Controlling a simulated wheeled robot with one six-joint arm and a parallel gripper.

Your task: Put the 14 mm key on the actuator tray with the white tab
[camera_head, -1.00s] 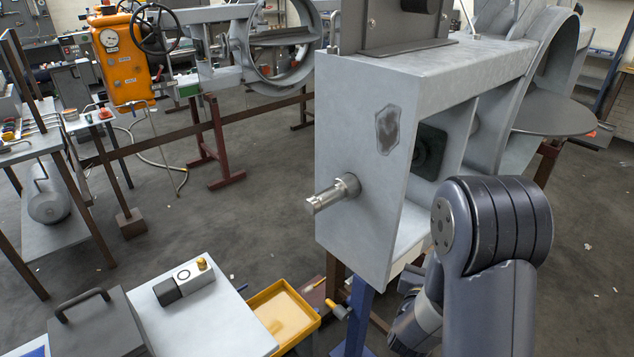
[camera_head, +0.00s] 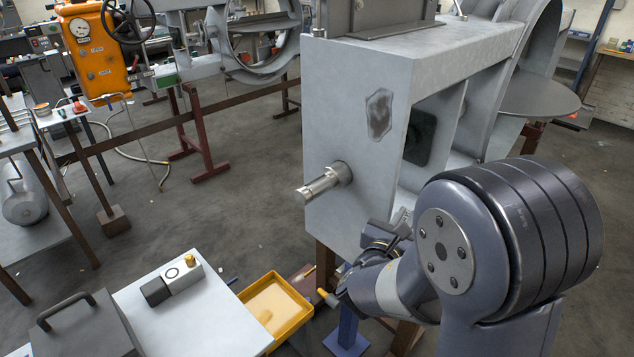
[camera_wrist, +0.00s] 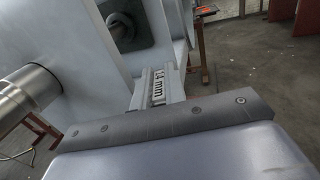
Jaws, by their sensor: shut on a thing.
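In the head view the key is too small and too covered to make out clearly. I cannot pick out an actuator tray with a white tab in either view.
The grey housing (camera_head: 345,95) with a protruding metal shaft (camera_head: 325,184) stands close to my gripper. A yellow tray (camera_head: 302,316) lies below left. A pale table (camera_head: 205,322) bears a small block with a brass fitting (camera_head: 190,260). Open floor lies left of the housing.

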